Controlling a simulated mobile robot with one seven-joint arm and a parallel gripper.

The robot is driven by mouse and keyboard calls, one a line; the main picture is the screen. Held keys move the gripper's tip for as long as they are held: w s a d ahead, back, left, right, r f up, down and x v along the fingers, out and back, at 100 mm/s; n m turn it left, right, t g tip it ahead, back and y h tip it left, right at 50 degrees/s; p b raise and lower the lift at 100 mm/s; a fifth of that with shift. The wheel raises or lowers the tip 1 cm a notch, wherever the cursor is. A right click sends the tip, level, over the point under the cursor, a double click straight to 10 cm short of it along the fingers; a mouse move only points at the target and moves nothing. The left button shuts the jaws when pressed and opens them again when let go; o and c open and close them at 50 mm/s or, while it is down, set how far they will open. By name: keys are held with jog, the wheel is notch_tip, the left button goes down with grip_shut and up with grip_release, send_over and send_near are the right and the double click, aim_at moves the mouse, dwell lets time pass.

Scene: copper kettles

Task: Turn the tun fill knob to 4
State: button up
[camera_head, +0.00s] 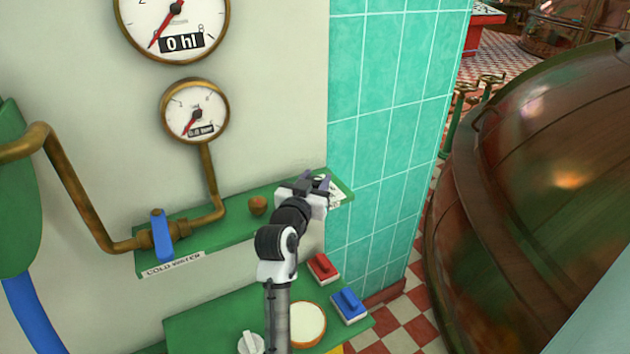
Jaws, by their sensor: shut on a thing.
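My gripper (322,184) is at the right end of the upper green shelf panel (225,232), next to the teal tile edge. Its fingers are shut at a white marked plate (337,194), which is partly covered by the gripper. The tun fill knob itself is hidden behind the fingers, and its pointer and the number it stands at cannot be read. The large round gauge (175,22) above reads "0 hl" with a red needle pointing down left. A smaller gauge (195,110) below it also has its needle low.
A blue valve lever (162,235) sits on a brass pipe above a "COLD WATER" label. A brown round knob (258,205) is left of my gripper. Below are a red switch (322,267), a blue switch (348,305) and a white knob (250,343). A copper vessel (540,200) fills the right.

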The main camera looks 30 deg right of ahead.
jog(key=o, duration=1)
jog(key=shift+s+a+f, duration=0.15)
jog(key=shift+s+a, duration=0.1)
jog(key=shift+a, duration=0.15)
jog(key=b+v, duration=0.4)
jog(key=v, duration=0.8)
jog(key=shift+s+a, duration=0.3)
